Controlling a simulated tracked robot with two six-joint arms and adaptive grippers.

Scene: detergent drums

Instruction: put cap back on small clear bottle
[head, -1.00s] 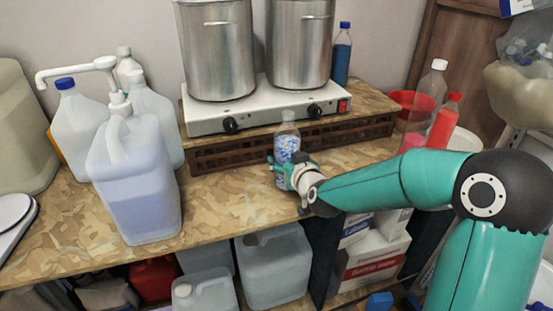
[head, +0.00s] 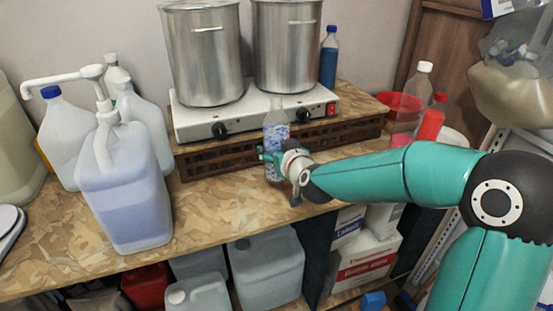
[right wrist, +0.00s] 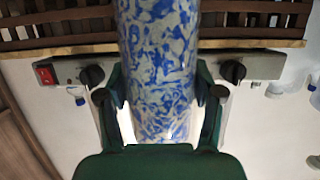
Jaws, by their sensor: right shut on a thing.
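The small clear bottle (head: 276,130), with blue and white contents, is upright in my right gripper (head: 273,157), in front of the hot plate. Its narrow pale neck points up; I cannot make out a cap on it. In the right wrist view the patterned bottle (right wrist: 158,70) fills the space between the two dark fingers of my right gripper (right wrist: 158,105), which are shut on its sides. The bottle's neck is out of that view. I cannot pick out a loose cap. My left gripper is not in view.
Behind the bottle is a hot plate (head: 256,110) with two steel pots, over a dark slatted crate (head: 222,157). A large pump jug (head: 130,195) stands left. Red-toned bottles (head: 430,122) and a red bowl (head: 385,101) stand right. The bench front (head: 215,215) is mostly clear.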

